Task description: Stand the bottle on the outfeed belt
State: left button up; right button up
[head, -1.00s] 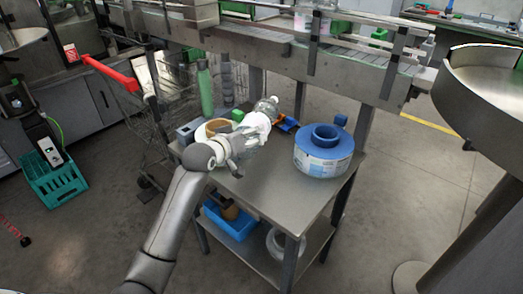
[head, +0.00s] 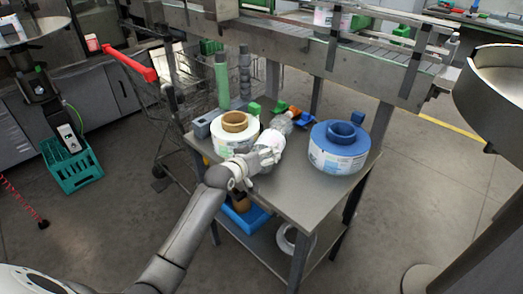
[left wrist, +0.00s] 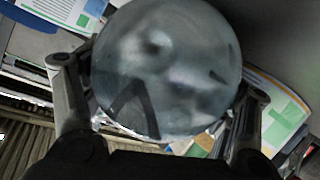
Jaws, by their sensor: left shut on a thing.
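My left gripper (head: 258,162) is shut on a clear bottle with a whitish label (head: 272,138). The bottle is tilted, its narrow end up and away from me, over the cart top between the white reel and the blue reel. In the left wrist view the bottle's round, see-through end (left wrist: 165,70) fills the space between the two fingers. The conveyor belt (head: 375,55) runs across the back, above and beyond the cart, with the bottle apart from it. I cannot tell from the picture which end of it is the outfeed. My right gripper is not in view.
The metal cart (head: 305,200) carries a white reel (head: 228,142), a blue reel (head: 335,155) and small coloured blocks. A green bottle (head: 221,80) stands behind its left side. Metal guide rails and posts (head: 412,70) flank the belt. A round steel table (head: 500,90) is at the right.

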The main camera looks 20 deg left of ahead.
pick_arm(q)
jog(key=o, duration=1.7)
jog(key=shift+s+f, duration=0.15)
jog(key=shift+f, duration=0.3)
jog(key=o, duration=0.3)
jog(key=shift+o, duration=0.3)
jog(key=shift+r, duration=0.15)
jog(key=shift+r, duration=0.1)
